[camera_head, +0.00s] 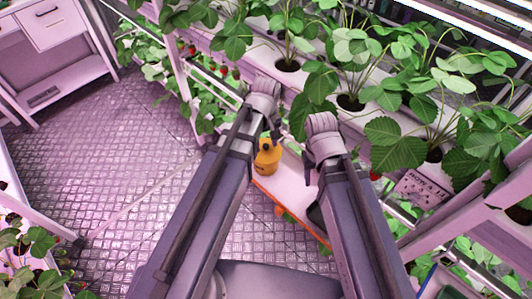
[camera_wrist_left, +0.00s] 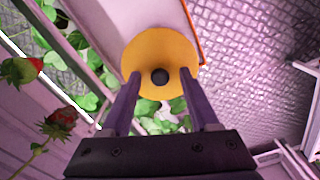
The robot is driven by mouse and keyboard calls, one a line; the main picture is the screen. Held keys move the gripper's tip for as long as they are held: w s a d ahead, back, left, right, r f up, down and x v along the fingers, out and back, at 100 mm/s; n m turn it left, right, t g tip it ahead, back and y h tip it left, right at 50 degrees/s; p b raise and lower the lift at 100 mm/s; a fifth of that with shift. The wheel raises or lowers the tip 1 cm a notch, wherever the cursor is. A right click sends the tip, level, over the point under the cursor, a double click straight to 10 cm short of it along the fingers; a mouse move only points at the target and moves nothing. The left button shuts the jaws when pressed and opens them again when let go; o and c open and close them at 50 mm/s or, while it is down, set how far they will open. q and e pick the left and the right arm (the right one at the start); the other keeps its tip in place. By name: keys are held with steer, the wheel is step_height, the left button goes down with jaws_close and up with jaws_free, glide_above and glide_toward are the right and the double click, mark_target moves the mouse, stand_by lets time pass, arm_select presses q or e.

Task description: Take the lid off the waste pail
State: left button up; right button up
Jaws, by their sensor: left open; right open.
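The waste pail (camera_head: 266,161) is orange-yellow and stands upright between my two arms in the head view. In the left wrist view its round yellow lid (camera_wrist_left: 160,47) faces the camera, with a dark knob (camera_wrist_left: 160,77) at the centre. The lid hides the pail's inside. My left gripper (camera_head: 274,133) is just above the pail. Its fingers are open on either side of the knob, and I see no grip on it. My right gripper (camera_head: 312,160) is to the right of the pail, apart from it; its fingertips are mostly hidden by its own wrist.
The pail stands on a pale board with an orange edge (camera_head: 290,218). Strawberry racks with leafy plants (camera_head: 350,101) run along the back and right, close to both wrists. Hanging berries (camera_wrist_left: 60,122) are left of my left gripper. The metal floor (camera_head: 110,140) at the left is clear.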

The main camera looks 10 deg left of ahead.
arm_select(q)
steer(key=shift+c, duration=0.3)
jaws_close()
stand_by(0.3)
